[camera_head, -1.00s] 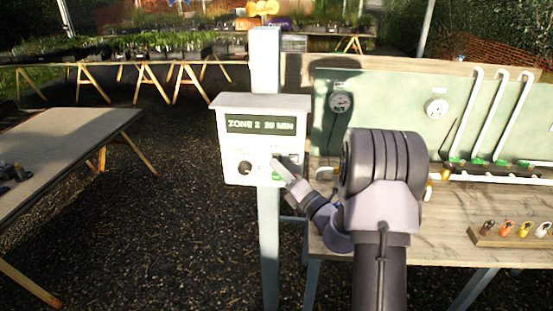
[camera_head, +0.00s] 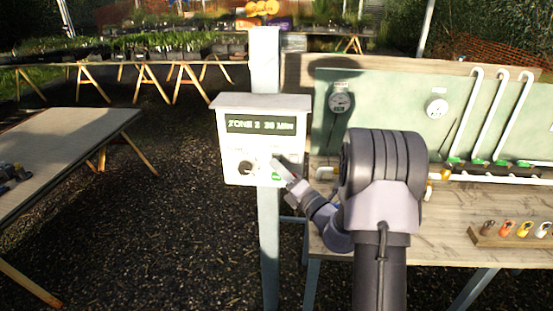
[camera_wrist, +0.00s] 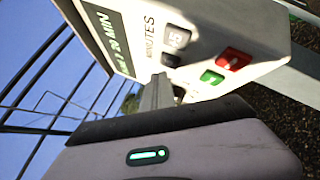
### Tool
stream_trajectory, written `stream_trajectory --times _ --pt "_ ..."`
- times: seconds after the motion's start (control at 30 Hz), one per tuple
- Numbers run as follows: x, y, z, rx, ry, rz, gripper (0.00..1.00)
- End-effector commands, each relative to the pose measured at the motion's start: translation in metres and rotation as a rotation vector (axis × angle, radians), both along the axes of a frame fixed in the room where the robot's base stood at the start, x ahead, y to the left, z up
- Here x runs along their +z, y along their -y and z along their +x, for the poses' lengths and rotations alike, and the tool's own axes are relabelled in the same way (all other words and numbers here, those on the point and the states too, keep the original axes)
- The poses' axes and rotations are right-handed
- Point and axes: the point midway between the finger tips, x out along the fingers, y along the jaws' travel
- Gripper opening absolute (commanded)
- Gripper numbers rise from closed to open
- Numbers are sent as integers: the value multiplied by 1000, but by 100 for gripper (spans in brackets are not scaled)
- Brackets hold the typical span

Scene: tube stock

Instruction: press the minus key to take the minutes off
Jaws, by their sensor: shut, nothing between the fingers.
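The controller box (camera_head: 233,155) is a pale box on a post, with a dark green display (camera_head: 260,125) that seems to read ZONE 2, 20 MIN. In the wrist view the display (camera_wrist: 108,38) is turned sideways. A grey key (camera_wrist: 176,38) with a pale marking sits by the MINUTES label; its sign is hard to read. A red key (camera_wrist: 234,58) and a green key (camera_wrist: 211,77) are beside it. My gripper (camera_head: 277,162) is shut and empty, its tip at the lower panel. The tip hides part of the keys, so I cannot tell whether it touches one.
A wooden bench (camera_head: 450,215) with a green backboard, gauges and white pipes stands to the right. Another table (camera_head: 70,140) is at left. Gravel ground between them is clear.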

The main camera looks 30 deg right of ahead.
Motion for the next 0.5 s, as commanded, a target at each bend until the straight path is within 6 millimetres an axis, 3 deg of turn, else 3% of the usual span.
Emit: stream_trajectory --times 0.5 --pt "0 5 7 0 0 0 0"
